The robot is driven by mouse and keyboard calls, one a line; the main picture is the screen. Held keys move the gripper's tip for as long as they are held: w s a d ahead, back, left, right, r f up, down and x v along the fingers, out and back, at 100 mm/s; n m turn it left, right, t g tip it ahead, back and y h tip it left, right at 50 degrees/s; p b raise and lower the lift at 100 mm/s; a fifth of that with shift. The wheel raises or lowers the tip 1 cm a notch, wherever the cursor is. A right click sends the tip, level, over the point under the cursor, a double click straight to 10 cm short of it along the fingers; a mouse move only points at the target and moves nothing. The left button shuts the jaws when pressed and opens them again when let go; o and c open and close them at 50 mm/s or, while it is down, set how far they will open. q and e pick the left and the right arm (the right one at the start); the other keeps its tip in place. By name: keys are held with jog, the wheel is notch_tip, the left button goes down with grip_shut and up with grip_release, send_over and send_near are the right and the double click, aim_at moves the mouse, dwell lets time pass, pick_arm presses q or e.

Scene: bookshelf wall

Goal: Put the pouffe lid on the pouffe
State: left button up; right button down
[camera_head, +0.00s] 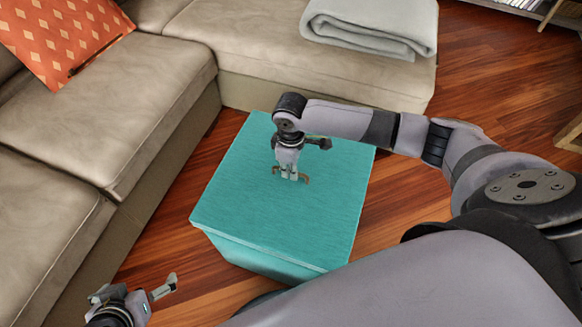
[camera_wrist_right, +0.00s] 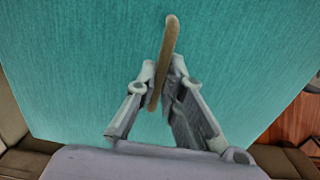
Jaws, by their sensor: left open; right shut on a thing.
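The teal pouffe lid (camera_head: 245,205) lies flat across the top of the teal pouffe (camera_head: 262,262), with their edges looking nearly lined up in the head view. Whether the lid is fully seated cannot be told. My right gripper (camera_head: 290,178) points down at the middle of the lid, shut on its handle. In the right wrist view the tan handle (camera_wrist_right: 165,60) runs between the fingers of my right gripper (camera_wrist_right: 168,75), with the teal lid surface (camera_wrist_right: 80,70) behind it. My left gripper (camera_head: 145,290) is open and empty at the lower left, apart from the pouffe.
A beige sectional sofa (camera_head: 100,115) wraps the left and far sides, close to the pouffe. An orange patterned cushion (camera_head: 62,38) and a folded grey blanket (camera_head: 370,25) lie on it. Wooden floor (camera_head: 500,85) is clear at the right.

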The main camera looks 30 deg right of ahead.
jog(key=shift+w+r, duration=0.1)
jog(key=shift+f, duration=0.95)
dwell(0.6)
jog(key=c, duration=1.7)
grip_release()
jog(key=shift+o, duration=0.5)
jog(key=shift+s+f, duration=0.2)
notch_tip(320, 180, up, 12)
jog(key=shift+r, duration=0.15)
